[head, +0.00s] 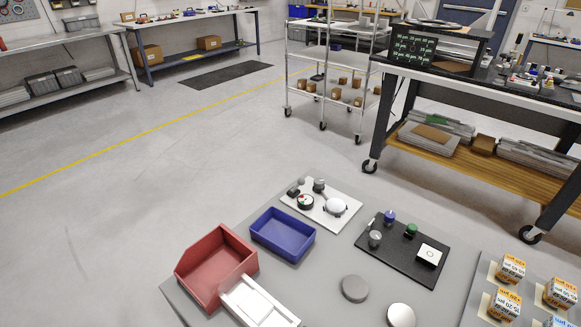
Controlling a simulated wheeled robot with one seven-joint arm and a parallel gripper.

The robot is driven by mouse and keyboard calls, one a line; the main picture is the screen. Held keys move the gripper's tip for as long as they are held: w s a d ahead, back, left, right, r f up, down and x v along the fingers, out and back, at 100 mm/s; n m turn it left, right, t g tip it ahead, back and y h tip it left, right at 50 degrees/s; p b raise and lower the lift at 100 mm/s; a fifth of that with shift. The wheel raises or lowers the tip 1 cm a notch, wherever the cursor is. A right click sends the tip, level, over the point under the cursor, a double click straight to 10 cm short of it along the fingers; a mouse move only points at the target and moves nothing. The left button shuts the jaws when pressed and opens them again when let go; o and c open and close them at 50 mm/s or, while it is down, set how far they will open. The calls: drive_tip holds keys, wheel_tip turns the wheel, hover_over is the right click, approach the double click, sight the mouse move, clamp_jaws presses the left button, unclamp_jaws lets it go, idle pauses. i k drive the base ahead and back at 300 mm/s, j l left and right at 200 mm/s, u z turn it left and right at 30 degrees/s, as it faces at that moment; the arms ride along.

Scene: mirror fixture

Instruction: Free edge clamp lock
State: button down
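A white base plate (328,218) lies on the grey table and carries a white dome (335,206), a round black piece with red and green marks (305,202) and small dark knobs (319,185). To its right a black plate (388,262) carries a blue-topped post (389,217), a green-topped post (411,230), a grey cylinder (375,239) and a white square block with a ring mark (429,255). I cannot tell which part is the edge clamp lock or how it is set. My gripper is not in view.
A red bin (214,262), a blue bin (283,235) and a white tray (259,303) stand at the table's left. Several orange-white boxes (511,268) stand on a grey board at right. Bare table (330,265) shows between.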

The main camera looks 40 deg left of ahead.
sight(300, 182)
drive_tip(key=j, duration=0.75)
drive_tip(key=i+j, duration=0.1)
drive_tip(key=j, duration=0.65)
